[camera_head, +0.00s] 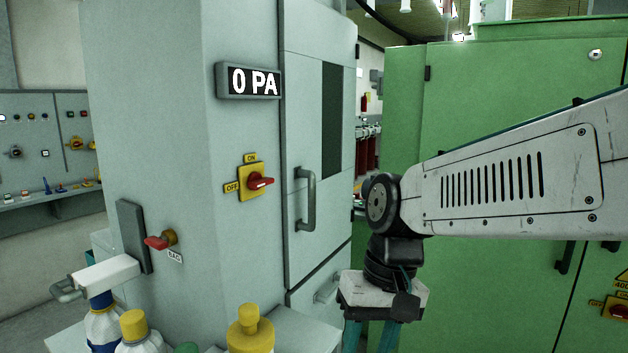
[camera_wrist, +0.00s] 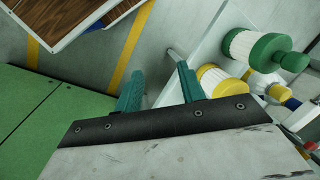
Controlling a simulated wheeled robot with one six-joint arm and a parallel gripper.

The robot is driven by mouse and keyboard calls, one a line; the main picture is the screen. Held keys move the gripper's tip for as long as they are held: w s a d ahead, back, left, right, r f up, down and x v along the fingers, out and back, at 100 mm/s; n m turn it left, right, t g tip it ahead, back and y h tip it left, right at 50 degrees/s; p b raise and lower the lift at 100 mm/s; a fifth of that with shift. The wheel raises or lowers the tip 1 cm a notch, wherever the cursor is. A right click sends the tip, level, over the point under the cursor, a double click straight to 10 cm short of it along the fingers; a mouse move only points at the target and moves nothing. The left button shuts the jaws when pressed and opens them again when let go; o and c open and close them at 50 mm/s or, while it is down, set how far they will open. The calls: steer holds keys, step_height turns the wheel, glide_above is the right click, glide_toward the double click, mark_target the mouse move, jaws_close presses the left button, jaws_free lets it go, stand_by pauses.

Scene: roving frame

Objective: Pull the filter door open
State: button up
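The pale grey cabinet has an upper door (camera_head: 305,130) with a dark vertical panel and a grey upright bar handle (camera_head: 306,198). This door looks closed. A lower door or panel with a small handle (camera_head: 328,290) sits below it; I cannot tell from the picture which one is the filter door. My gripper (camera_head: 372,343) points down, right of and lower than the upper handle, apart from it. In the wrist view, its two teal fingers (camera_wrist: 160,72) stand apart with nothing held between them. The fingertips are cut off at the bottom of the head view.
The cabinet carries a "0 PA" display (camera_head: 249,82), a red rotary switch (camera_head: 261,182) and a red bag lever (camera_head: 160,242). Bottles (camera_head: 250,333) stand in front, also seen in the wrist view (camera_wrist: 258,52). A large green cabinet (camera_head: 490,75) stands behind my arm.

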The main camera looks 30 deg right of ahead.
steer(key=w+r+m+t+y, duration=0.3)
steer(key=w+m+t+y, duration=0.3)
steer(key=w+m, duration=0.75)
steer(key=w+d+r+m+t+h, duration=0.1)
steer(key=w+d+r+m+t, duration=0.5)
steer(key=w+m, duration=0.25)
steer(key=w+d+r+m+t+h, duration=0.25)
steer(key=w+d+m+t, duration=0.25)
steer(key=w+d+m, duration=0.4)
steer(key=w+a+n, duration=0.2)
steer(key=w+a, duration=0.1)
steer(key=w, duration=0.5)
steer(key=shift+a+r+y, duration=0.15)
steer(key=shift+r+y, duration=0.2)
steer(key=shift+y, duration=0.1)
jaws_close()
